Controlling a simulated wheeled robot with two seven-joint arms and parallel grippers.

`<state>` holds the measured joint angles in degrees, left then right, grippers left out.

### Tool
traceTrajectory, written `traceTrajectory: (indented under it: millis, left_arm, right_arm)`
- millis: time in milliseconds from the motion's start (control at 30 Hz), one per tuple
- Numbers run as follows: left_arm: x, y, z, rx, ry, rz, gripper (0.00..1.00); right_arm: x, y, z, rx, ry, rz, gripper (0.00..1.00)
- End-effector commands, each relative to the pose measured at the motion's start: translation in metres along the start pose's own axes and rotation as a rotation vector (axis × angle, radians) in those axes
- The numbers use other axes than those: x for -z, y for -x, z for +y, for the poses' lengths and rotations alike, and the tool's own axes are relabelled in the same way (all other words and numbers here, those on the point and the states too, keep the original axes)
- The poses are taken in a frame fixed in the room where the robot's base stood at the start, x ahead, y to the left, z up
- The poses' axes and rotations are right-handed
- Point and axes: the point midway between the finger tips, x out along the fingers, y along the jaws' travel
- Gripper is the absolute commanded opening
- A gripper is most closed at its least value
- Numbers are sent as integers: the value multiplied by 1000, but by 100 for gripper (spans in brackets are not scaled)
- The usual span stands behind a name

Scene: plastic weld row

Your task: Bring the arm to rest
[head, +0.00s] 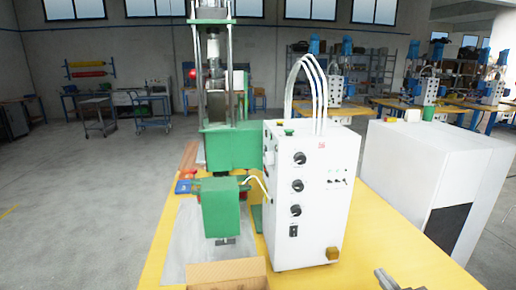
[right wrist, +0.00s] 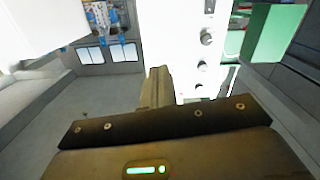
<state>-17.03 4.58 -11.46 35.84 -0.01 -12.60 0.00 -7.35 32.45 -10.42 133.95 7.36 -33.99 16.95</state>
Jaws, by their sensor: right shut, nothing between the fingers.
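My right gripper (head: 384,277) shows at the bottom right of the head view, low over the front right of the yellow table (head: 375,235). It is shut and empty, and apart from the white control box (head: 312,190) to its left. In the right wrist view the closed fingers (right wrist: 158,82) point up the picture, with the control box and its black knobs beyond them to the right. Most of my right arm is outside the head view. My left gripper is not in view.
A green welding machine (head: 232,145) stands behind and left of the control box. A cardboard box (head: 228,273) sits at the table's front edge. A large white cabinet (head: 425,180) stands to the right.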

Motion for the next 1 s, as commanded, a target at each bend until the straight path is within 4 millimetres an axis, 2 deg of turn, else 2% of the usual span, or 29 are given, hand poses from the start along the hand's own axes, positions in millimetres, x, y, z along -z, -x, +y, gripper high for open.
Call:
traceTrajectory:
  millis: [267, 367, 533, 700, 900, 933, 1000]
  left_arm:
    - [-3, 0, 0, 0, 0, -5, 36]
    - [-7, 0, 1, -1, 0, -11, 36]
    - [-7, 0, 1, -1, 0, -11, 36]
    - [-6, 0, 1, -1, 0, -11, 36]
    - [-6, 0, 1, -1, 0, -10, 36]
    - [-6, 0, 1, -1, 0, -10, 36]
    - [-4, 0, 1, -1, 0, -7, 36]
  right_arm:
    - [-79, 38, -28, -25, -39, -316, 0]
    - [-112, 63, -42, -26, -52, -466, 0]
    - [-164, 120, -72, -6, -72, -748, 0]
    - [-197, 179, -100, 33, -87, -993, 0]
    - [-216, 242, -127, 91, -108, -1233, 0]
    - [-223, 245, -129, 95, -108, -1253, 0]
    - [-245, 236, -131, 95, -102, -1255, 0]
